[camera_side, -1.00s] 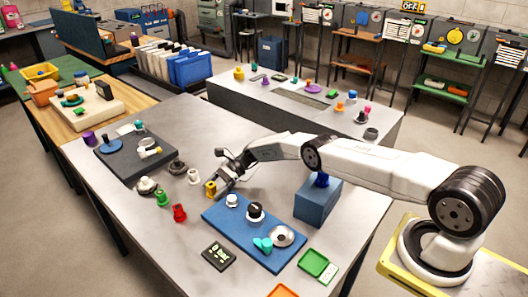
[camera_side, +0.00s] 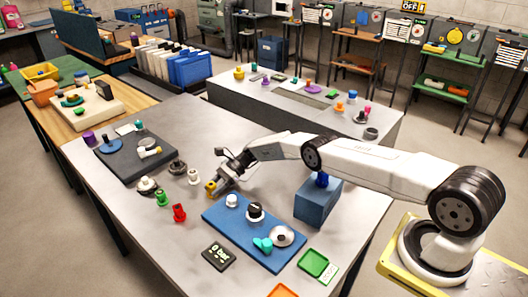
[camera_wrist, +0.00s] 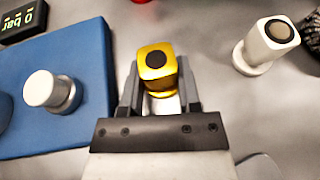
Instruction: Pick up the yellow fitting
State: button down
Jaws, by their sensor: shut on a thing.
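The yellow fitting (camera_wrist: 156,64) has a glossy, squarish head with a dark round top and a paler part below. In the wrist view it sits between the two grey fingers of my gripper (camera_wrist: 158,90), which are shut on it. In the side view the yellow fitting (camera_side: 211,187) is at the tip of my gripper (camera_side: 217,186), left of the blue board. It looks tilted there and seems to be just above the grey table. Its lower part is partly hidden by the fingers.
The blue board (camera_side: 240,240) with a white knob (camera_wrist: 50,91) lies close by. A white fitting (camera_side: 193,177), a red one (camera_side: 179,213) and a green one (camera_side: 161,198) stand left of my gripper. A blue block (camera_side: 318,202) stands to the right.

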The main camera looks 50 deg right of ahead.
aim_at(214, 183)
jog(key=shift+s, duration=0.1)
jog(key=shift+r, duration=1.6)
jog(key=shift+s+r, duration=0.95)
jog(key=shift+r, duration=0.25)
jog(key=s+r, duration=0.3)
jog(key=shift+d+r, duration=0.1)
jog(key=shift+r, duration=0.15)
jog(key=s+r, duration=0.3)
jog(key=s, duration=0.6)
jog(key=shift+r, duration=0.4)
jog(key=shift+d, duration=0.1)
